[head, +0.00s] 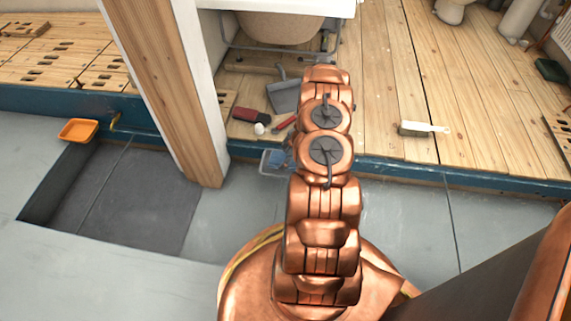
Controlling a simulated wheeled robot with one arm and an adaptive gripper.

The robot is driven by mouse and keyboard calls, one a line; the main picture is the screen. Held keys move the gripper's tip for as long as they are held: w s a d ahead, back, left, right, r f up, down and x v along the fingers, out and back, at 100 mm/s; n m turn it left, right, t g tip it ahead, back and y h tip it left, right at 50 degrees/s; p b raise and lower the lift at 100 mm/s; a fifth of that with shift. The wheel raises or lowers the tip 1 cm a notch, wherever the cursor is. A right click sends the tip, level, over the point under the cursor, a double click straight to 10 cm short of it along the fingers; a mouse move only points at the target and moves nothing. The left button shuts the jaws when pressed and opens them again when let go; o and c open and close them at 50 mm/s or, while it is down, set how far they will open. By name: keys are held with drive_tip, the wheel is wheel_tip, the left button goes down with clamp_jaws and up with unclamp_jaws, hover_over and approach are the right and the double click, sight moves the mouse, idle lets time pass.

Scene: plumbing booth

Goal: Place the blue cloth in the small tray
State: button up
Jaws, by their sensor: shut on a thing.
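A small pale grey-blue tray (266,167) shows just left of my arm, low beside the blue step edge. A bit of blue material (281,159), which looks like the blue cloth, shows at the tray, partly hidden by my arm. I cannot tell whether it lies in the tray or hangs above it. My copper-coloured arm rises through the middle of the head view and covers the place behind it. My gripper is hidden behind the arm, so its fingers and anything in them cannot be seen.
An orange tray (78,130) sits at the left by the step edge, near a sunken dark floor (140,195). A wooden post (175,90) stands left of my arm. A dustpan (285,95), a red-and-black item (250,116) and a brush (423,128) lie on the raised planks.

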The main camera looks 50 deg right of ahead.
drive_tip(key=shift+w+d+f, duration=0.1)
drive_tip(key=shift+d, duration=0.25)
drive_tip(key=shift+a+f+b, duration=0.15)
drive_tip(key=shift+f+b, duration=0.9)
drive_tip(key=shift+f, duration=0.7)
drive_tip(key=shift+f, duration=0.15)
drive_tip(key=o, duration=1.1)
